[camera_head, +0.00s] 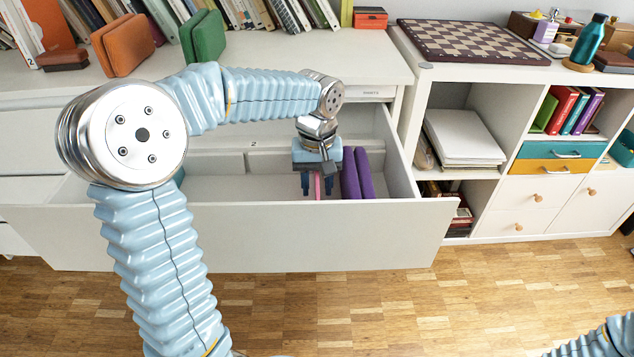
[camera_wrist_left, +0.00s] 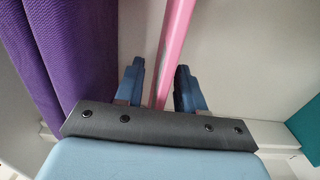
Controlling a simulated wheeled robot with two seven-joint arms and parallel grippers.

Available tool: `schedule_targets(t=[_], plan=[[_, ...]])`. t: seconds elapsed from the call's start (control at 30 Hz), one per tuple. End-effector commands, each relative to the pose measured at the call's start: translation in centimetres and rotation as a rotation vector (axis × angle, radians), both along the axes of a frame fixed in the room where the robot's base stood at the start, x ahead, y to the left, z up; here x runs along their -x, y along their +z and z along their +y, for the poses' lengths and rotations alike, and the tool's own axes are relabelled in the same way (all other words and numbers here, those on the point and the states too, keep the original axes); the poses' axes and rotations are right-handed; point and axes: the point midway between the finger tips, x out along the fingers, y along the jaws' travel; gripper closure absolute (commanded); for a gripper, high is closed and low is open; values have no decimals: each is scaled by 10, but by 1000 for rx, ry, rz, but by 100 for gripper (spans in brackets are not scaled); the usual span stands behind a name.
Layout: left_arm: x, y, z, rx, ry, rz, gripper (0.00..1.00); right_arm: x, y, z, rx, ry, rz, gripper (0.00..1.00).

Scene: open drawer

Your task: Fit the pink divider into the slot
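The pink divider (camera_head: 317,186) is a thin upright panel inside the open drawer (camera_head: 240,237). It is mostly hidden by my gripper in the head view. In the left wrist view the pink divider (camera_wrist_left: 174,45) runs as a narrow strip between the fingers. My left gripper (camera_head: 317,186) points down into the drawer, its fingers on either side of the divider. In the left wrist view my left gripper (camera_wrist_left: 160,88) shows gaps between both fingers and the divider. I cannot make out the slot. My right gripper is out of view.
Purple folded items (camera_head: 357,174) stand close right of my left gripper; the purple fabric (camera_wrist_left: 75,50) also shows in the wrist view. A teal item (camera_wrist_left: 307,130) is on the other side. The drawer floor (camera_head: 222,187) left of the gripper is clear.

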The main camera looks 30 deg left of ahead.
Motion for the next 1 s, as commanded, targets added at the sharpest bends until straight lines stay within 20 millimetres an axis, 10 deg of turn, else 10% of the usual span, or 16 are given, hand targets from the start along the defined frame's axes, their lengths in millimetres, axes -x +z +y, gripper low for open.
schedule_targets(t=[0.33, 1.0], plan=[[-1, 9, 0, 0, 0, -2, 62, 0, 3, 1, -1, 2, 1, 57], [0, 123, 0, 0, -1, 0, 62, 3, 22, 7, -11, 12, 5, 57]])
